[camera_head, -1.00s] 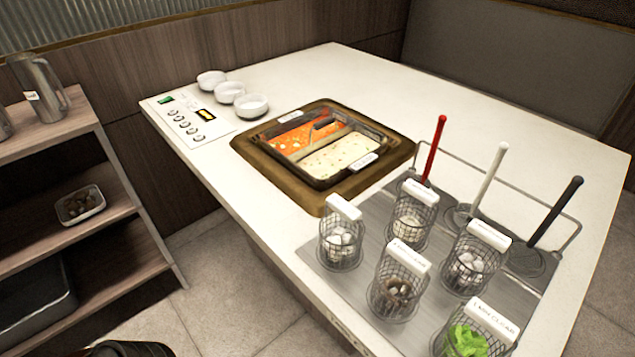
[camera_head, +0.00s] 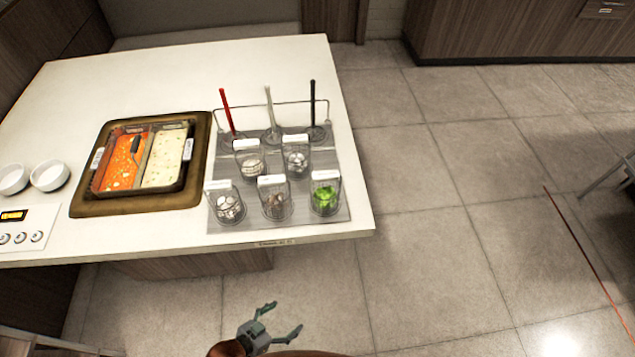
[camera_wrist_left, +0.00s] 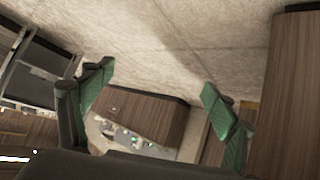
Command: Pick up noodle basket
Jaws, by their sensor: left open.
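Several wire baskets with white labelled handles stand upright on a grey tray (camera_head: 334,160) on the white table. The back left basket (camera_head: 250,163) and back right basket (camera_head: 297,162) hold pale food. The front left basket (camera_head: 228,206) holds white pieces, the front middle basket (camera_head: 274,203) brownish pieces, and the front right basket (camera_head: 325,198) green leaves. I cannot tell which one holds noodles. My left gripper (camera_head: 284,318) is open and empty, below the table's front edge in the picture and apart from the baskets. Its spread fingers also show in the left wrist view (camera_wrist_left: 158,76).
A two-part pot (camera_head: 183,160) with red and creamy soup sits left of the tray, in a brown surround (camera_head: 90,208). Red, white and black-handled ladles (camera_head: 312,105) stand behind the baskets. White bowls (camera_head: 49,176) are at far left. The floor on the right is largely clear.

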